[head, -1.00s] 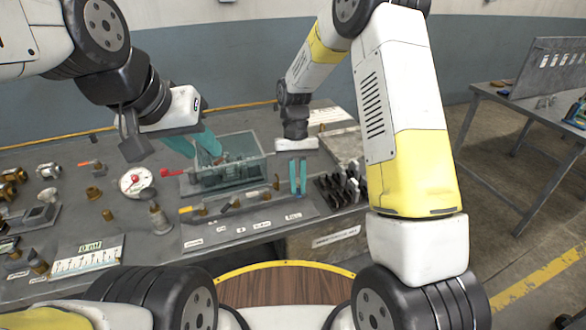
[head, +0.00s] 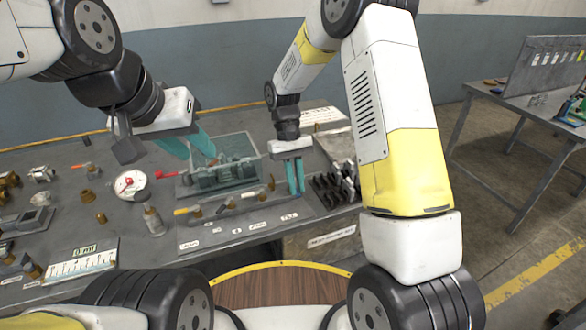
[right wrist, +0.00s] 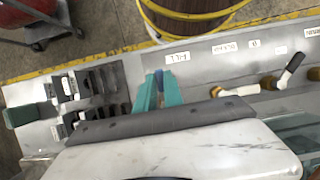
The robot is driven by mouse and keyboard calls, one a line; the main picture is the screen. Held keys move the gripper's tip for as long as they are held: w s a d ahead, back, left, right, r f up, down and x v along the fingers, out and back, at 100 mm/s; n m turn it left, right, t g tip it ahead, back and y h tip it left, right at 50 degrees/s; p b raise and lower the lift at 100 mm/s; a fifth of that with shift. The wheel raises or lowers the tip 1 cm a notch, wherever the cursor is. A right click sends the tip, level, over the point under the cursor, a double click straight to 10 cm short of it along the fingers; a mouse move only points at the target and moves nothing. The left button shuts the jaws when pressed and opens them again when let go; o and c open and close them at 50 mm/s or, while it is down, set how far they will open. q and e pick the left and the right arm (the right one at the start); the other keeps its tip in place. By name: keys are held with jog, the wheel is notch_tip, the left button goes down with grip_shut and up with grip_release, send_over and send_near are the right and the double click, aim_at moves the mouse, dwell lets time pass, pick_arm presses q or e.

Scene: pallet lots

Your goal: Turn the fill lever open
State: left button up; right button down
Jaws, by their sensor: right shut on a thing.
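My right gripper (head: 295,190) reaches down at the right end of the valve row. In the right wrist view its teal fingers (right wrist: 158,94) are shut on a small blue handle (right wrist: 158,80), mostly hidden between them. A white label (right wrist: 177,57) just beyond seems to read FILL, seen upside down, so the handle appears to be the fill lever. Its angle cannot be told. My left gripper (head: 190,147) is open, its teal fingers apart at the clear tank (head: 222,180); nothing shows between them.
Other levers stand along the row: a yellow one (head: 187,211) and, in the right wrist view, a cream one (right wrist: 235,91) and a white-and-black one (right wrist: 290,70). A gauge (head: 131,184) stands left of the tank. Dark slotted parts (head: 333,187) crowd the right side.

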jog(key=c, duration=1.7)
grip_release()
jog(key=shift+w, duration=0.1)
jog(key=shift+c, duration=0.2)
jog(key=shift+v, duration=3.95)
jog(key=s+d+r+m+t+y, duration=0.1)
jog(key=s+d+r+t+y, duration=0.2)
jog(key=s+r, duration=0.4)
jog(key=s+d+r+m+t, duration=0.1)
jog(key=s+d+r+t, duration=0.4)
jog(key=r, duration=0.4)
jog(key=s+d+m+t, duration=0.1)
jog(key=s+d+t, duration=0.1)
jog(key=s, duration=0.6)
jog(key=shift+s+d+r+y, duration=0.25)
jog(key=shift+s+r+y, duration=0.05)
jog(key=shift+r, duration=0.05)
